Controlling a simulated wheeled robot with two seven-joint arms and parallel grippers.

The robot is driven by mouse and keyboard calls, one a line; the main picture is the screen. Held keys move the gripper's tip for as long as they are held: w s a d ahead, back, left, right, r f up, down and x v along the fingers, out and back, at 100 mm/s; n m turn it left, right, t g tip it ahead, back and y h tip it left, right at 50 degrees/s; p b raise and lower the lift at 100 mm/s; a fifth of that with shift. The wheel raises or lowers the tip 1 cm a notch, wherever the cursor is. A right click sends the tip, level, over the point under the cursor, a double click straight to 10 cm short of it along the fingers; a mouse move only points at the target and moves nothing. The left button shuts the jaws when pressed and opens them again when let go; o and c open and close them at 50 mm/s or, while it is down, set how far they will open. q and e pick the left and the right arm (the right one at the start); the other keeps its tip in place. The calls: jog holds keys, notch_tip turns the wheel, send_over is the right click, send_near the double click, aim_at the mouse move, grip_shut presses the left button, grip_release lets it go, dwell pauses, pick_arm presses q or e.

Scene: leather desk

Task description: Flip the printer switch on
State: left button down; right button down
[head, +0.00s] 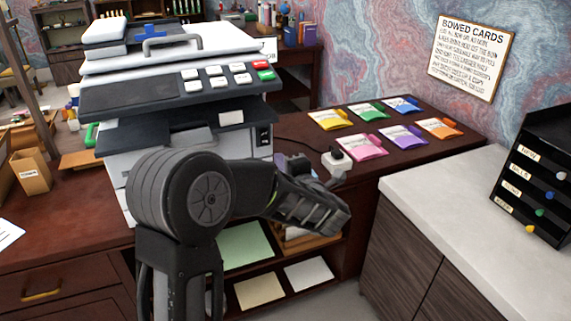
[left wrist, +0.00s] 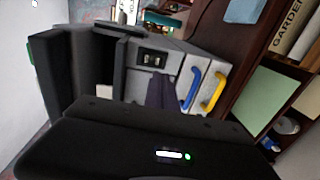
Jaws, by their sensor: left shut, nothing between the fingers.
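The printer (head: 180,100) stands on the wooden desk at the left of the head view, with a keypad on its sloped front. A small dark switch panel (head: 264,137) is on its right side. In the left wrist view the switch (left wrist: 152,58) shows as a dark inset with light marks on the grey side wall. My left gripper (left wrist: 160,90) is shut and empty, its fingers pointing at the wall just below the switch in that view. I cannot tell if they touch it. In the head view my left arm covers the printer's lower front. My right gripper is out of view.
A blue handle (left wrist: 190,91) and a yellow handle (left wrist: 213,92) are beside the switch in the left wrist view. A white counter (head: 450,195) bounds the right.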

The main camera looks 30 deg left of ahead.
aim_at(266, 144)
pick_arm(q)
jog(key=p+x, duration=0.2)
jog(key=x, duration=0.7)
jog(key=shift+w+a, duration=0.1)
jog(key=shift+a, duration=0.1)
jog(key=shift+a+f+b, duration=0.1)
jog(key=shift+f+b, duration=0.4)
jog(key=shift+b, duration=0.75)
jog(key=shift+w+r, duration=0.1)
jog(key=shift+r, duration=0.3)
